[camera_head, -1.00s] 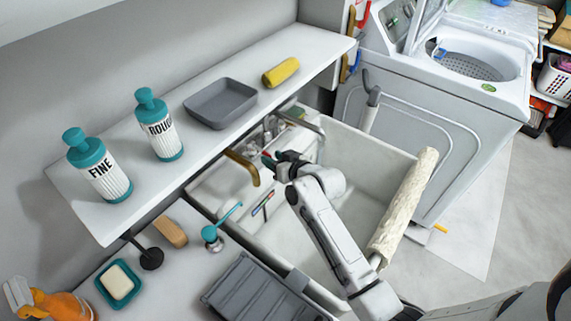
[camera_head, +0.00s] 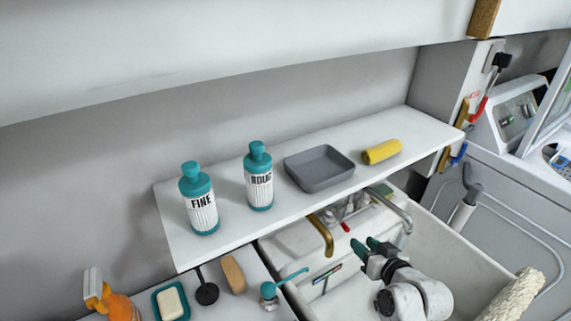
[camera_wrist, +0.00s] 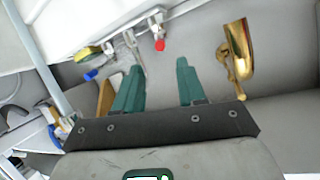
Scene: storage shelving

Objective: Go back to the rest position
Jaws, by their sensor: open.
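My gripper (camera_head: 376,245) is over the sink (camera_head: 455,257), in front of the shelf and near the taps. It also shows in the wrist view (camera_wrist: 158,85), where its two green fingers stand apart with nothing between them. A brass spout (camera_head: 322,233) is to its left in the head view, and it shows to the right of the fingers in the wrist view (camera_wrist: 237,55). A red tap handle (camera_wrist: 159,45) lies beyond the fingertips in the wrist view.
The white shelf (camera_head: 225,245) holds a FINE bottle (camera_head: 200,205), a ROUGH bottle (camera_head: 259,180), a grey tray (camera_head: 320,168) and a yellow roll (camera_head: 381,151). A soap dish (camera_head: 171,302), a spray bottle (camera_head: 110,300) and a teal pump (camera_head: 268,294) stand on the counter. A paint roller (camera_head: 515,296) leans at right.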

